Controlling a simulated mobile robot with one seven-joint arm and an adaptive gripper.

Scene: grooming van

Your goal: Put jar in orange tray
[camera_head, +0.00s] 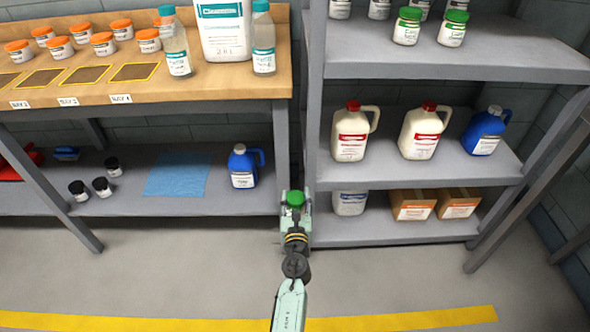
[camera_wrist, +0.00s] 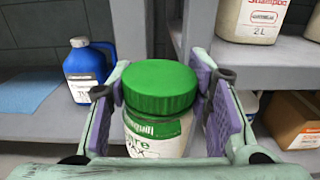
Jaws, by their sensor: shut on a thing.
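A white jar with a green lid (camera_wrist: 160,88) is upright between the purple pads of my gripper (camera_wrist: 158,105), which is shut on it. In the head view the jar's green lid (camera_head: 295,198) shows at the end of my arm, in front of the post between the bench and the shelf unit. My gripper (camera_head: 296,210) is at about lower-shelf height there. Two similar green-lidded jars (camera_head: 407,26) stand on the upper right shelf. I cannot make out an orange tray in either view.
The wooden bench (camera_head: 200,88) holds orange-lidded jars, bottles and a large white jug. Below it are a blue jug (camera_head: 243,167), a blue mat (camera_head: 177,175), small dark-lidded jars and a red object (camera_head: 18,160). The right shelves hold cream jugs (camera_head: 352,133) and cardboard boxes (camera_head: 412,206).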

